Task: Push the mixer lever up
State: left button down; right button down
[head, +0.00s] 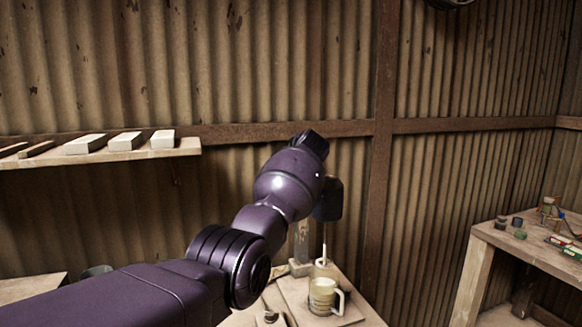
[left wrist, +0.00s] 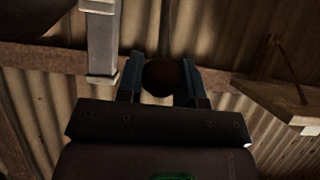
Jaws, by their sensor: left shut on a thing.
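The mixer stands on a table in the head view, with a dark motor head (head: 331,202), a thin rod hanging below it and a pale post (head: 300,245). A light mug (head: 323,297) stands below the rod. In the left wrist view, a dark reddish round knob, which looks like the end of the mixer lever (left wrist: 164,78), sits between the fingers of my left gripper (left wrist: 164,75). The gripper is shut on it. In the head view my purple arm hides the lever and the fingers. My right gripper is not in view.
A wall shelf (head: 105,152) with several pale blocks is at left; its underside shows in the left wrist view. A grey post (left wrist: 102,45) is close beside the fingers. A workbench (head: 530,243) with small items stands at right. Corrugated wall is behind.

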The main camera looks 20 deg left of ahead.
pick_arm(q)
jog(key=shift+f, duration=0.15)
jog(key=c, duration=0.8)
grip_release()
jog(key=shift+o, duration=0.2)
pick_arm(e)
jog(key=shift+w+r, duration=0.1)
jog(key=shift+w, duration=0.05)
pick_arm(q)
jog(key=shift+s+d+r, duration=0.3)
jog(key=shift+s+d, duration=0.05)
jog(key=shift+s, duration=0.1)
jog(key=b+v, duration=0.2)
jog(key=v, duration=0.7)
jog(key=shift+s+r, duration=0.15)
jog(key=shift+r, duration=0.05)
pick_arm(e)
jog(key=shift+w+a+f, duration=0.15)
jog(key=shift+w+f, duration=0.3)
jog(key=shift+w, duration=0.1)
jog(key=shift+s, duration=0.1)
